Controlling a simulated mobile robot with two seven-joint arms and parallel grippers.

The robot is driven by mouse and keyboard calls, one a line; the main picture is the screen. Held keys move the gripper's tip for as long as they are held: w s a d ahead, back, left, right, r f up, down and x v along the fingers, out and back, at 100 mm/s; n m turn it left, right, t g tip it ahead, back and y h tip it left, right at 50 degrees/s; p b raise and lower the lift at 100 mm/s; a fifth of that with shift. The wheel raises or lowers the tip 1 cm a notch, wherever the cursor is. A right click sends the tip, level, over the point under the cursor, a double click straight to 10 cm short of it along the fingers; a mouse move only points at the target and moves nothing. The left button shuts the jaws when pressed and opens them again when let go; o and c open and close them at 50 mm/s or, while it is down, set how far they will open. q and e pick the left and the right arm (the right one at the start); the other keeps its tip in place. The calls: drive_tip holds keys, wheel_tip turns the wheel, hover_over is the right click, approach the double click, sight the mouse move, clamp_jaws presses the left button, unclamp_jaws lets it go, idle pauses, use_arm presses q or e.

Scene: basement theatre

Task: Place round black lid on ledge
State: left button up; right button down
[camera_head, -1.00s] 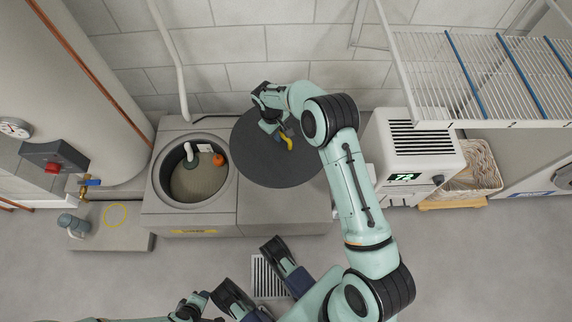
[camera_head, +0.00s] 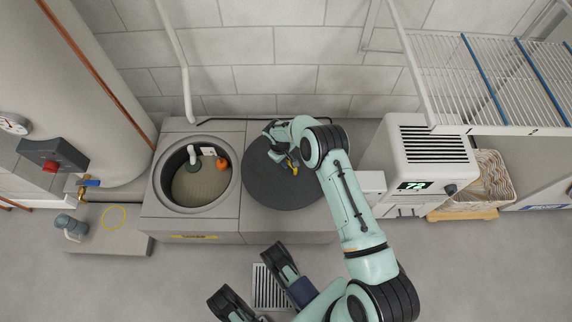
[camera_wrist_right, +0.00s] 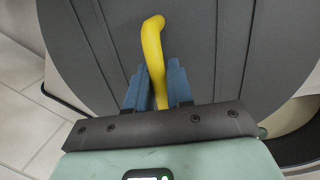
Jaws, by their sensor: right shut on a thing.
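The round black lid (camera_head: 270,192) is a large dark disc with a yellow handle (camera_wrist_right: 152,55). It is over the grey ledge (camera_head: 255,222), to the right of the round open pit (camera_head: 160,190). My right gripper (camera_head: 290,161) is above the lid. In the right wrist view its blue fingers (camera_wrist_right: 157,85) are shut on the yellow handle. The lid looks about level with the ledge, but I cannot tell whether it touches it. The arm hides part of the lid's right side.
The open pit holds an orange ball-like float (camera_head: 221,164) and a pipe. A white dehumidifier (camera_head: 425,150) stands close to the right of the ledge. A wire shelf (camera_head: 490,80) hangs at upper right. A large tank (camera_head: 90,70) stands at left.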

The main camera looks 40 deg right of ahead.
sight(281, 167)
use_arm(q)
drive_tip(key=shift+s+a+f+g+b, duration=0.1)
drive_tip(key=shift+s+f+g+b, duration=0.1)
drive_tip(key=shift+s, duration=0.3)
drive_tip(key=shift+s+f+g+b, duration=0.1)
drive_tip(key=shift+s+f+b, duration=0.1)
drive_tip(key=shift+s, duration=0.3)
use_arm(e)
drive_tip(key=shift+f, duration=1.6)
drive_tip(key=shift+f, duration=0.15)
drive_tip(key=c, duration=1)
unclamp_jaws()
drive_tip(key=shift+r, duration=0.3)
use_arm(q)
drive_tip(key=w+r+t+p, duration=0.2)
drive_tip(key=w+r+p, duration=0.1)
drive_tip(key=w, duration=0.3)
drive_tip(key=shift+w+d+r, duration=0.15)
drive_tip(key=shift+d+r, duration=0.05)
drive_tip(key=shift+d, duration=0.2)
use_arm(e)
wheel_tip(281, 167, up, 11)
drive_tip(key=w+a, duration=0.1)
drive_tip(key=shift+a+r, duration=0.2)
drive_tip(key=shift+a, duration=0.2)
use_arm(q)
drive_tip(key=shift+r, duration=0.1)
